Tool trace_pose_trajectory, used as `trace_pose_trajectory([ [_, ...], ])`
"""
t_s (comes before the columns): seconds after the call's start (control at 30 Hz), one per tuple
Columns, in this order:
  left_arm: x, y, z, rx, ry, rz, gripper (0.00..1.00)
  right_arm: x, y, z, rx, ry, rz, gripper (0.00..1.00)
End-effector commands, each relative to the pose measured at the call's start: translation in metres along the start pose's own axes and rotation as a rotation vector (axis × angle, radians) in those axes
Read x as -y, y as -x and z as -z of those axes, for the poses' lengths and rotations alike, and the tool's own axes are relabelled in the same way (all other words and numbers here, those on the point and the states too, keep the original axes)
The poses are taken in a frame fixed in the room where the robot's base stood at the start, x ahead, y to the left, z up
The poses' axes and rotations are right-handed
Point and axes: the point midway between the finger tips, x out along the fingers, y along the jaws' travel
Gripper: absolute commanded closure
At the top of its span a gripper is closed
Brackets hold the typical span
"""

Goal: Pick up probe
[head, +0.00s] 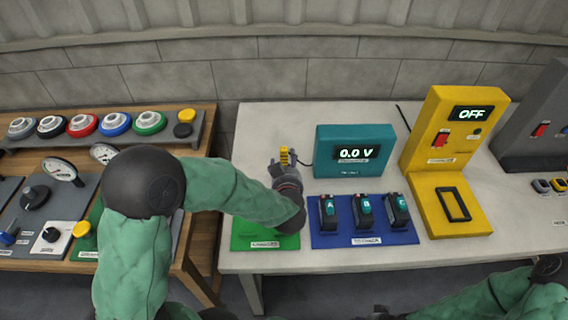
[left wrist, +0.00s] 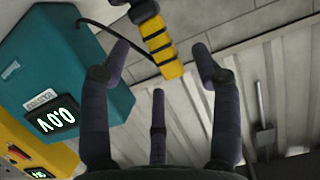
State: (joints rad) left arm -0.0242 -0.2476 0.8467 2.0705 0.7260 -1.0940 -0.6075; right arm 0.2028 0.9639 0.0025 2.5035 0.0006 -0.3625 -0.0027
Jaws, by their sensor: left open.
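The probe (head: 284,154) has a yellow grip with dark bands and stands up just beyond my left gripper (head: 277,172), left of the teal voltmeter (head: 352,169). In the left wrist view the probe (left wrist: 158,44) lies between and past the tips of my open left gripper (left wrist: 160,58), with no clear contact. A dark cable runs from the probe's side toward the voltmeter, which reads 0.0 V. My left wrist hides part of the green mat (head: 262,236) below. My right forearm shows at the lower right, but its gripper does not.
A blue pad (head: 363,238) with packs A, B and C lies right of the green mat. A yellow device (head: 440,145) reading OFF stands farther right, beside a grey one (head: 530,125). A wooden bench with buttons and dials is at left. A grey wall stands behind.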

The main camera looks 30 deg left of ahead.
Motion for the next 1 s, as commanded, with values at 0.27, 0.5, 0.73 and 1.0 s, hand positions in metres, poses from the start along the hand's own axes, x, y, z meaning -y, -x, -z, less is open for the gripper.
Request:
trace_pose_trajectory([
  [0.27, -0.001, -0.034, -0.007, 0.0, 0.001, 0.003, 0.37, -0.008, -0.023, 0.001, 0.0, 0.0, 0.0, 0.6],
  [0.5, -0.002, -0.05, -0.004, -0.001, 0.002, 0.0, 0.37, -0.01, -0.028, 0.001, 0.0, 0.0, 0.0, 0.6],
  [0.73, -0.002, -0.05, -0.003, -0.001, 0.001, -0.001, 0.48, -0.009, -0.027, 0.001, -0.001, 0.0, 0.0, 0.6],
  [1.0, -0.002, -0.049, -0.003, 0.0, 0.001, -0.001, 0.98, -0.009, -0.027, 0.001, -0.001, 0.0, 0.0, 0.6],
])
